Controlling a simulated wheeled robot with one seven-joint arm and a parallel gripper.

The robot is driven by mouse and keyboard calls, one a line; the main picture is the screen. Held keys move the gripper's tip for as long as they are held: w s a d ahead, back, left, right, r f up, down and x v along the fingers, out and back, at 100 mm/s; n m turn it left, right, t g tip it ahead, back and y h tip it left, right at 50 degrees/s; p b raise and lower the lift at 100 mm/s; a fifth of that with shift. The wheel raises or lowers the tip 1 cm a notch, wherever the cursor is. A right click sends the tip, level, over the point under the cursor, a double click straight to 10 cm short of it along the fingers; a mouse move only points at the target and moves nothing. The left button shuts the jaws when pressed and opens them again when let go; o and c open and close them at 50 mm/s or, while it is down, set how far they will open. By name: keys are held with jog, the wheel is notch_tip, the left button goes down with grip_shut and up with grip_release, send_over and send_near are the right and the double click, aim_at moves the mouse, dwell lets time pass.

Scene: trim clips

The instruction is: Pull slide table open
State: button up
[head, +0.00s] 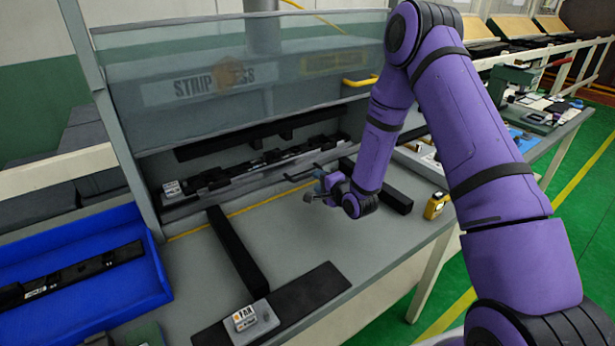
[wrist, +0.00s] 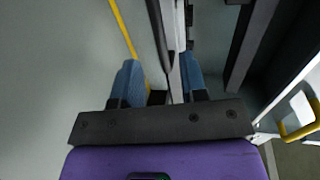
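The slide table (head: 262,182) is a grey plate inside the press, with a long black fixture (head: 240,172) on it. A thin dark handle (head: 303,172) sticks out at its front right. My gripper (head: 317,186) is at this handle, in front of the press opening. In the wrist view my gripper (wrist: 159,70) has its two blue fingers apart. The dark handle bar (wrist: 159,28) runs into the space between them, beside a pale edge. I cannot tell whether a finger touches the handle. Part of the handle is hidden by my gripper.
Two black rails (head: 237,248) stand on the grey bench (head: 312,232), one each side of a bare stretch. A clear guard (head: 225,85) hangs above the opening. A blue tray (head: 120,283) is at left, a yellow device (head: 436,206) at right.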

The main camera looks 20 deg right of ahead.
aim_at(308, 175)
jog(key=x, duration=0.6)
jog(key=shift+w+a, duration=0.1)
jog(key=shift+w, duration=0.2)
jog(key=shift+c, duration=0.4)
grip_shut()
